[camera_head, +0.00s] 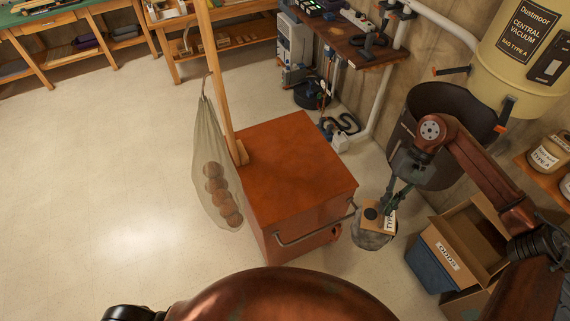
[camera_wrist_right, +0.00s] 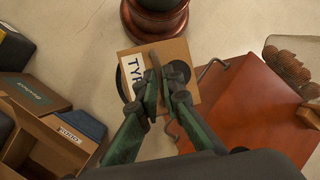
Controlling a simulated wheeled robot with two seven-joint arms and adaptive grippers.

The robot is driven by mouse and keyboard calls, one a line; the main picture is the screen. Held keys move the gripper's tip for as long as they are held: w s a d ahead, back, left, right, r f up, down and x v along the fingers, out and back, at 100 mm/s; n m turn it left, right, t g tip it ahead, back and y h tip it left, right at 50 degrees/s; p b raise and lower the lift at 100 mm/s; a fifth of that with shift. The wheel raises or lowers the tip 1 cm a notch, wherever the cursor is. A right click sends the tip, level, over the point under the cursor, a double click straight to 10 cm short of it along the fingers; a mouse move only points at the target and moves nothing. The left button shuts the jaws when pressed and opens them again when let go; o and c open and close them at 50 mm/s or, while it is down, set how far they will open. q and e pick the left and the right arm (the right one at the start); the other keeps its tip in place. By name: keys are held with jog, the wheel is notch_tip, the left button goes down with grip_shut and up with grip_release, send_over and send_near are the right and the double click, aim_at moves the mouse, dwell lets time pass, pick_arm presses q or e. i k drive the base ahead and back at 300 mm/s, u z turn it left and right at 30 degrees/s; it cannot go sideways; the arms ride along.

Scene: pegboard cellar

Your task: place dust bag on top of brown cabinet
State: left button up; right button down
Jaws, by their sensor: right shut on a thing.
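The dust bag (camera_head: 374,240) is a grey rounded bag with a cardboard collar (camera_head: 372,214) marked "TYPE" and a dark round hole. My right gripper (camera_head: 388,205) is shut on the collar, and the bag hangs below it, right of the cabinet. In the right wrist view the green-grey fingers (camera_wrist_right: 156,88) pinch the collar (camera_wrist_right: 185,56); the bag body is mostly hidden there. The brown cabinet (camera_head: 290,165) is a low reddish-brown box with a bare top and a metal handle on its near side. It also shows in the right wrist view (camera_wrist_right: 240,115). My left gripper is out of view.
A wooden post with a net of balls (camera_head: 212,180) stands at the cabinet's left edge. A dark open bin (camera_head: 440,105) is behind the bag, under the vacuum canister (camera_head: 525,60). An open cardboard box (camera_head: 462,240) and a blue box (camera_head: 428,268) stand right.

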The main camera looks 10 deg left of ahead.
aim_at(300, 167)
jog(key=u, duration=3.2)
jog(key=k, duration=1.65)
jog(key=z, duration=1.55)
jog(key=i, duration=1.65)
